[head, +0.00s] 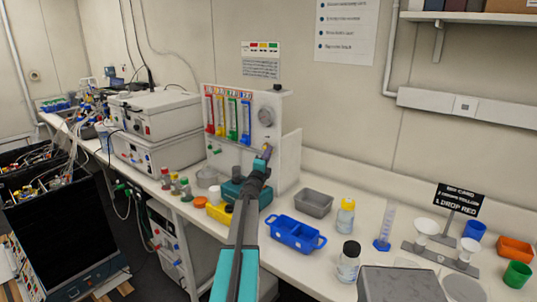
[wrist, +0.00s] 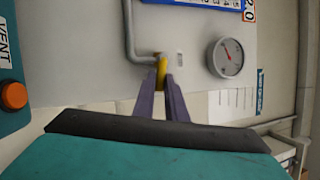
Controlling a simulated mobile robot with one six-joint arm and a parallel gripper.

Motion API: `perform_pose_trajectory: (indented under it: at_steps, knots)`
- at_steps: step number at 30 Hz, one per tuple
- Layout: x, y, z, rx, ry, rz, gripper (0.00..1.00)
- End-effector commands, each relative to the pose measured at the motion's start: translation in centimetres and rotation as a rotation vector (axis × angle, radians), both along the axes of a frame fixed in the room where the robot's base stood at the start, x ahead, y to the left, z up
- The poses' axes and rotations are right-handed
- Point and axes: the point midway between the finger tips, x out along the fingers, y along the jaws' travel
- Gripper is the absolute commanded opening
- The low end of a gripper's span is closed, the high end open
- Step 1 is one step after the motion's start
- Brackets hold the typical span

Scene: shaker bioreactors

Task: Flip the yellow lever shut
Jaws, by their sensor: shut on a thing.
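The yellow lever (wrist: 162,70) is on a pale panel in the wrist view, at the end of a grey pipe (wrist: 130,35). My gripper (wrist: 162,80) has its two narrow fingers closed around the lever, and their tips hide part of it. In the head view my gripper (head: 265,153) reaches the front of the white gas panel (head: 287,165), below the round gauge. The lever is too small and covered to make out there.
A round gauge (wrist: 227,57) is right of the lever, and an orange VENT button (wrist: 14,96) is at the left. Coloured flow tubes (head: 230,113) stand on the panel. A blue tray (head: 295,233), a grey bin (head: 314,203) and bottles stand on the bench.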

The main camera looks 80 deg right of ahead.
Motion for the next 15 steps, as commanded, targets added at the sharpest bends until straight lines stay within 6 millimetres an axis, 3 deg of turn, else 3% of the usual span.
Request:
perform_pose_trajectory:
  at_steps: [15]
  knots:
    - [0.0, 0.1, 1.1, 0.093, 0.164, 0.001, 0.00]
